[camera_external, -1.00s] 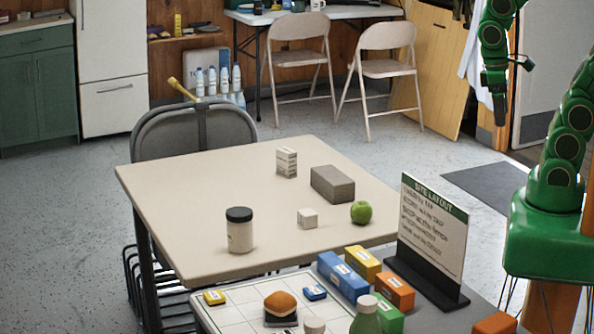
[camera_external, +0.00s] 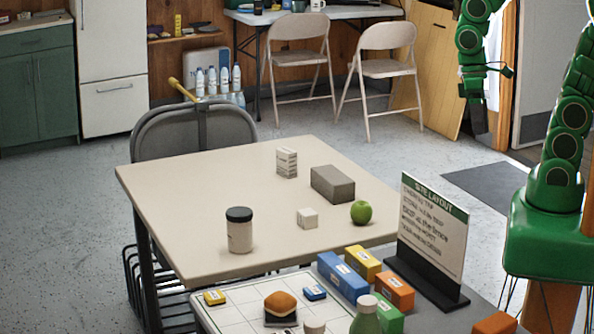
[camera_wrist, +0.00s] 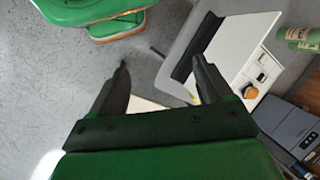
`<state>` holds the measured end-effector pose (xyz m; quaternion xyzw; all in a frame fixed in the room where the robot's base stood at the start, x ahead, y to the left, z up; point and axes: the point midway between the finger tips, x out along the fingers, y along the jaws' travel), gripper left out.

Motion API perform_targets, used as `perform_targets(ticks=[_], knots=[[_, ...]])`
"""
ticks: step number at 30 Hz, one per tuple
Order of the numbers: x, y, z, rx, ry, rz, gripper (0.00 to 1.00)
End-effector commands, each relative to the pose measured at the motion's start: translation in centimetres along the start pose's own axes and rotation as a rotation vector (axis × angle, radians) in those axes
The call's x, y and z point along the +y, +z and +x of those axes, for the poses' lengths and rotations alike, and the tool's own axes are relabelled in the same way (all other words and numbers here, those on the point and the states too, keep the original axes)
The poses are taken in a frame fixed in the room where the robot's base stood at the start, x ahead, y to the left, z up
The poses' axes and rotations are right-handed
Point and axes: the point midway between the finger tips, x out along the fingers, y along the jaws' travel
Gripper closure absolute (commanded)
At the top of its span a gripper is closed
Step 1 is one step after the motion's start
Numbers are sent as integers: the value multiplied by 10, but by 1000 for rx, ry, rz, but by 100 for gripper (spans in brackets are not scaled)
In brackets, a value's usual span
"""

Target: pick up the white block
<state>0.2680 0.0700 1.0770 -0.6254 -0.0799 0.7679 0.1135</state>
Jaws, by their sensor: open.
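The white block (camera_external: 307,219) is a small cube near the front edge of the beige table (camera_external: 215,180), left of a green apple (camera_external: 361,212). My gripper (camera_external: 479,120) hangs high at the upper right, well apart from the block, pointing down. In the wrist view my gripper (camera_wrist: 160,64) shows two dark fingers spread wide with nothing between them. I cannot make out the white block in the wrist view.
A grey box (camera_external: 332,184), a white striped block (camera_external: 286,163) and a dark-lidded jar (camera_external: 239,230) stand on the table. A sign (camera_external: 432,230) and several coloured boxes stand in front. The table's left part is clear.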

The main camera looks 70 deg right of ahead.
Motion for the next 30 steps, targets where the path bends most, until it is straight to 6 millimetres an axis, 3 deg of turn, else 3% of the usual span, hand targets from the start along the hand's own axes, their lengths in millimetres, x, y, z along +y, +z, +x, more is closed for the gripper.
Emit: perform_targets(ticks=[6, 15, 22, 30], knots=[[-40, -36, 11, -34, -194, 61, 21], [-83, -91, 14, -66, -453, 199, 21], [-101, -140, 14, -93, -640, 346, 21], [-103, -203, 14, -117, -841, 558, 21]])
